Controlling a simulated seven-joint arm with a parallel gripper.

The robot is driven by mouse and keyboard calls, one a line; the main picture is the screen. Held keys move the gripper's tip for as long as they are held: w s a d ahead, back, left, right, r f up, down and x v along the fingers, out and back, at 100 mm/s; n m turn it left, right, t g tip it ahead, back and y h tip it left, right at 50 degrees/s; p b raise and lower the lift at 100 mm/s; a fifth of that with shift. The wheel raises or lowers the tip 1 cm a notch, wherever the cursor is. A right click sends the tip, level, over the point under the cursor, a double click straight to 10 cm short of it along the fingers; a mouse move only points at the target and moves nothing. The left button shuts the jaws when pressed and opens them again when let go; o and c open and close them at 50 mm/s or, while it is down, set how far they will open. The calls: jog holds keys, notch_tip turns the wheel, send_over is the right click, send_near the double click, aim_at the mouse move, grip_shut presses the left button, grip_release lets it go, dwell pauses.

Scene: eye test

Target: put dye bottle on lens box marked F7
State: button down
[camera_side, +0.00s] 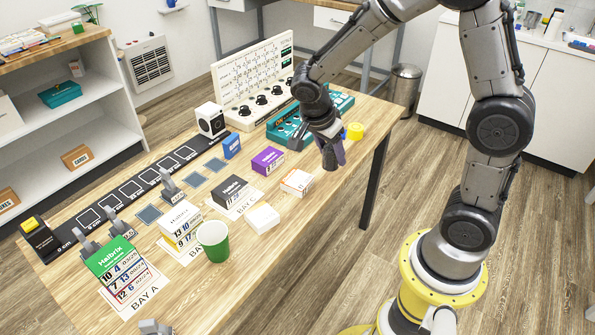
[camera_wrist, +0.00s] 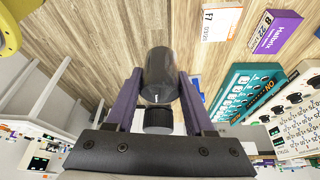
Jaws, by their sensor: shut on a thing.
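My gripper (camera_side: 334,150) is shut on the dye bottle, a dark bottle with a black cap. The bottle (camera_wrist: 160,72) shows between the two purple fingers in the wrist view, its cap toward the palm. In the side view the dark bottle (camera_side: 329,158) is partly hidden by a finger. The lens box marked F7 is a small white and orange box (camera_side: 297,182) on the table, left of and below my gripper in the side view. It also shows in the wrist view (camera_wrist: 220,22) at the top, right of the bottle. Its top looks clear.
A yellow round object (camera_side: 355,131) and a teal device (camera_side: 290,127) stand behind my gripper. A green cup (camera_side: 213,241) stands near the table's front edge.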

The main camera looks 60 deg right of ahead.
jog(key=w+d+f, duration=0.1)
jog(key=w+f, duration=0.1)
jog(key=w, duration=0.1)
jog(key=w+f, duration=0.3)
jog(key=w, duration=0.1)
jog(key=w+d+f, duration=0.1)
jog(key=w+f, duration=0.2)
jog(key=shift+w+d, duration=0.3)
jog(key=shift+w+d+f, duration=0.1)
jog(key=shift+w+f, duration=0.35)
jog(key=shift+f, duration=1.6)
jog(key=shift+f, duration=0.15)
jog(key=shift+c, duration=1.4)
grip_release()
